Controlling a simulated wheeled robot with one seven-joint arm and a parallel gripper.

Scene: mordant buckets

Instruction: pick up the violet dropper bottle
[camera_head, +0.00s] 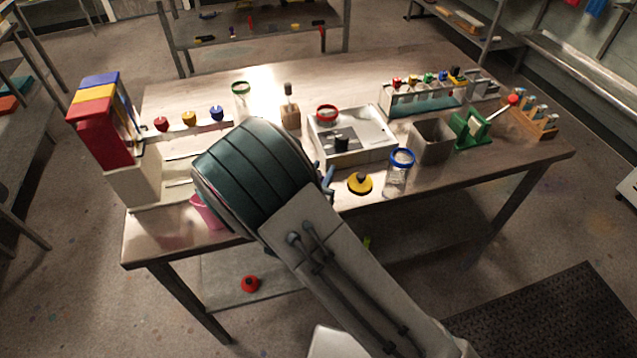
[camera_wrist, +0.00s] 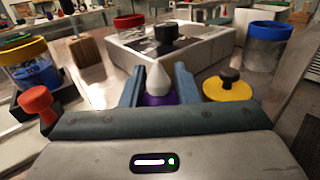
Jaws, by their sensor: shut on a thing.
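The violet dropper bottle (camera_wrist: 159,99) shows in the wrist view between the fingers of my gripper (camera_wrist: 158,84). Its white pointed tip (camera_wrist: 158,76) stands upright and its violet part is low between the fingers. My gripper is shut on it. The lower part of the bottle is hidden behind the gripper body. In the head view my arm hides the bottle; only a bit of a blue finger (camera_head: 327,178) shows past the wrist. I cannot tell whether the bottle touches the table.
A white tray (camera_head: 376,156) with a black knob piece stands just beyond my gripper. A yellow lid with a black knob (camera_head: 360,184) lies to the right, near a blue-rimmed jar (camera_head: 398,175). A red knob (camera_wrist: 37,103) and a yellow-rimmed jar (camera_wrist: 29,67) are at left.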

